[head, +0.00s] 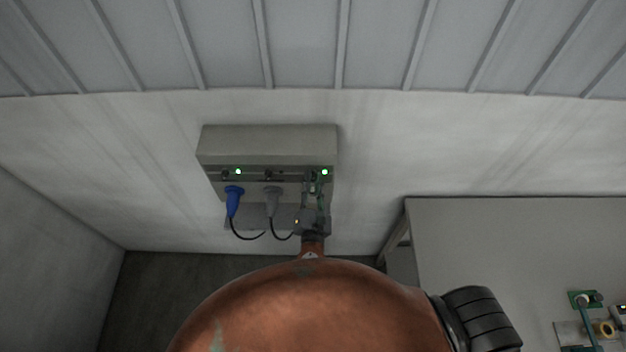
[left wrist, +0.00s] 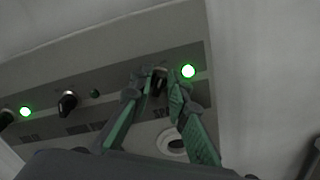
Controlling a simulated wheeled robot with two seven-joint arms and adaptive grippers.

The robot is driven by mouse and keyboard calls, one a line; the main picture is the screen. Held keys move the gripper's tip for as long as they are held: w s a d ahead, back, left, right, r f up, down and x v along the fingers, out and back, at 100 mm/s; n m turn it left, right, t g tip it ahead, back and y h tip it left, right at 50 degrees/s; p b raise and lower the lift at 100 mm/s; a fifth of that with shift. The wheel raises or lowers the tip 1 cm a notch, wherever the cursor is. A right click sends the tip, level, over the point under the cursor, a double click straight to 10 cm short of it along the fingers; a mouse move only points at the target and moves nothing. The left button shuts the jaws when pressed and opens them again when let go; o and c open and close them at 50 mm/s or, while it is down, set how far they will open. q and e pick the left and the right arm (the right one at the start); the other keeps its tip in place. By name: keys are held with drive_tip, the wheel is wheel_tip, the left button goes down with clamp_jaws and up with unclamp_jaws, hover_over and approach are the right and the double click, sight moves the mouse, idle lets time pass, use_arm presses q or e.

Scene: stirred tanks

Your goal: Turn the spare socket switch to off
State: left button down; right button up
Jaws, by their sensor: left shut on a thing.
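The grey socket box (head: 268,142) is fixed to the wall, with a row of switches and lamps above its sockets. My left gripper (head: 314,183) is at the right-hand switch and hides much of it in the head view. In the left wrist view my left gripper (left wrist: 157,88) is shut on the dark switch knob (left wrist: 158,76), with a finger on each side. The green lamp (left wrist: 188,71) just right of this switch is lit. The round socket (left wrist: 172,143) below it has no plug in it and is partly hidden by a finger.
A blue plug (head: 233,197) and a grey plug (head: 272,198) with dark cables sit in the other sockets. The left lamp (head: 238,171) is lit green; the middle lamp (left wrist: 95,93) is dark. A grey table (head: 480,235) with small fittings (head: 586,300) stands at right.

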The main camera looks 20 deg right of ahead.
use_arm(q)
drive_tip(key=shift+f, duration=0.1)
drive_tip(key=n, duration=0.3)
drive_tip(key=shift+b, duration=0.3)
drive_tip(key=n+b, duration=0.1)
drive_tip(key=n, duration=0.2)
drive_tip(key=n+b, duration=0.1)
drive_tip(key=n, duration=0.2)
drive_tip(key=n+b, duration=0.1)
drive_tip(key=n, duration=0.1)
drive_tip(key=shift+a+n, duration=0.3)
drive_tip(key=shift+n, duration=0.1)
drive_tip(key=c, duration=2.1)
unclamp_jaws()
